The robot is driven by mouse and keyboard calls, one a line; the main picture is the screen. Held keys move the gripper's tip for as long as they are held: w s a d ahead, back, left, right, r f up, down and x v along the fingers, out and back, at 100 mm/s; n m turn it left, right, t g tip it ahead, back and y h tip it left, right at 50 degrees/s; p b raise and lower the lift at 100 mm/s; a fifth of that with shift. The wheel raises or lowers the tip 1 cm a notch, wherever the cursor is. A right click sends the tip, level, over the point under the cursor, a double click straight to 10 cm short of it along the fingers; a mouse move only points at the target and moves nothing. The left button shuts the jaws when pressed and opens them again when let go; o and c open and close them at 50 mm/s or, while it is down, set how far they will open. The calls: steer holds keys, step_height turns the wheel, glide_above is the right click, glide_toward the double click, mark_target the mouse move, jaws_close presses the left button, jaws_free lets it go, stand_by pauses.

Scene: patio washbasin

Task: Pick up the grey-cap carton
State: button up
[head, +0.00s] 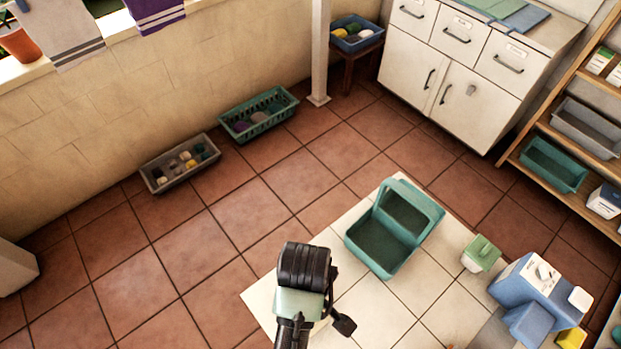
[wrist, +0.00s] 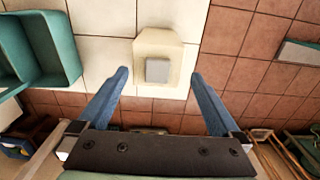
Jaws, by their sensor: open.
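The grey-cap carton is cream and boxy with a square grey cap (wrist: 157,70). In the wrist view its pale body (wrist: 158,46) is at top centre, on white tiles near their edge. My gripper (wrist: 160,77) is open, with two blue fingers spread wide. The cap appears between the fingertips in the picture, with gaps on both sides; the fingers do not touch it. How far below the fingertips it sits is hard to tell. In the head view I cannot make out this carton; my dark arm covers part of the tiled top (head: 375,308).
A teal two-part bin (head: 383,243) stands on the tiled top, also at left in the wrist view (wrist: 66,55). A green-topped carton (head: 481,254) and a blue-and-white dispenser-like object (head: 530,285) stand to the right. Terracotta floor lies beyond the edge.

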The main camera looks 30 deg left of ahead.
step_height(320, 180, down, 8)
steer(key=p, duration=0.1)
steer(key=shift+w, duration=0.15)
steer(key=shift+d, duration=0.1)
steer(key=c, duration=1.2)
